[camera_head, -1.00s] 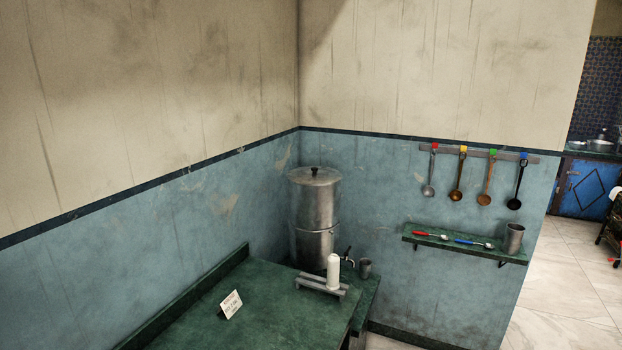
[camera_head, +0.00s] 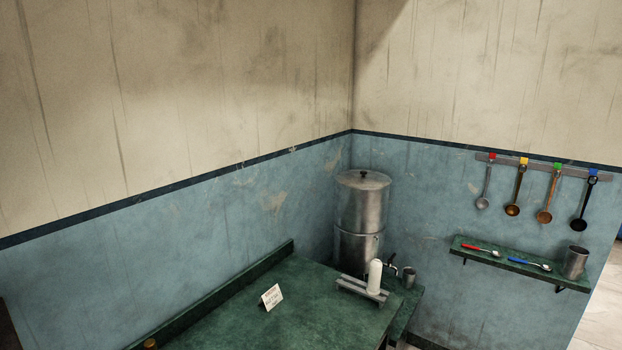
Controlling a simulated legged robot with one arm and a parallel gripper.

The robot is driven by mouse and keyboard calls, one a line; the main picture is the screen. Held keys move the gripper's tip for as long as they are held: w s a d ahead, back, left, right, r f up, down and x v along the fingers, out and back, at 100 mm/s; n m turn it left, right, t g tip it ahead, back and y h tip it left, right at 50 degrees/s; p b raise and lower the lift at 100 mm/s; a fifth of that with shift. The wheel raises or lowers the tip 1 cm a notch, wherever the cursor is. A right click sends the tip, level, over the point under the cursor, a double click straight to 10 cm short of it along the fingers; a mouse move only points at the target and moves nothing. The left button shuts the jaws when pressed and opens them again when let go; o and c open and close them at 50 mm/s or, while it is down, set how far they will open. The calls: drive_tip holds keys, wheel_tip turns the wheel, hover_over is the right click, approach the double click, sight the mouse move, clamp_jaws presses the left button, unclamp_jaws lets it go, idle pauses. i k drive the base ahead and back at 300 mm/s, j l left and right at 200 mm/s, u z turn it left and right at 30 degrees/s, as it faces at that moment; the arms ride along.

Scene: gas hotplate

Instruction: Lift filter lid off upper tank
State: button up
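The water filter stands upright in the corner at the end of the green counter. Its upper tank (camera_head: 361,211) is a metal cylinder stacked on a similar lower tank (camera_head: 357,252). The filter lid (camera_head: 363,180) is a flat metal disc with a dark knob (camera_head: 363,173), and it sits on top of the upper tank. A tap (camera_head: 391,262) sticks out low on the right side of the filter. My gripper is not in view.
The green counter (camera_head: 225,315) runs towards the filter, with a small sign (camera_head: 271,297) on it. A white cylinder (camera_head: 375,277) stands at a grey rack (camera_head: 360,289) in front of the filter. A metal cup (camera_head: 409,277) is beside the tap. Ladles hang above a wall shelf (camera_head: 515,264) at right.

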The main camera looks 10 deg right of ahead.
sight(360, 179)
drive_tip(key=i+l+u, duration=0.35)
drive_tip(key=l, duration=0.3)
drive_tip(key=i+l+u, duration=0.2)
drive_tip(key=l, duration=0.15)
drive_tip(key=l+u, duration=0.15)
drive_tip(key=l, duration=0.2)
drive_tip(key=i+l+u, duration=0.2)
drive_tip(key=l, duration=0.2)
drive_tip(key=k+j, duration=0.05)
